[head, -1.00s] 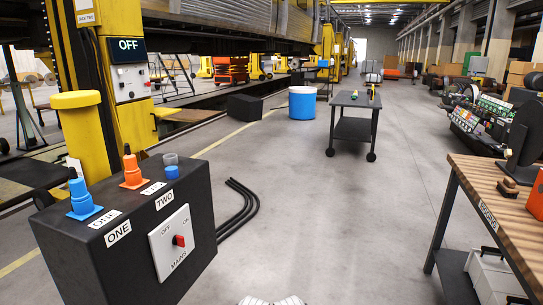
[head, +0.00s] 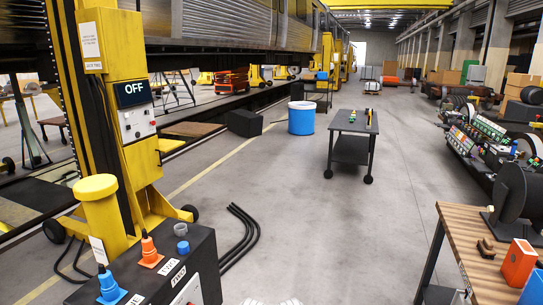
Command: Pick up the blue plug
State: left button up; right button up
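The blue plug (head: 110,286) stands upright on a blue square base on top of the black mains box (head: 205,252), at the bottom left of the head view. An orange plug (head: 149,249) stands beside it, farther back on the same box. A short blue cylinder (head: 183,247) and a grey round socket or cap (head: 181,229) are also on the box top. The bottom edge of the picture cuts off the front of the box.
A yellow jack (head: 128,105) with an OFF display stands behind the box. Black cables (head: 245,232) lie on the floor right of it. A wooden workbench (head: 462,240) is at the right. A dark cart (head: 351,149) and blue bin (head: 301,118) stand farther back. The middle floor is clear.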

aim_at(107, 283)
jog(key=u, duration=1.3)
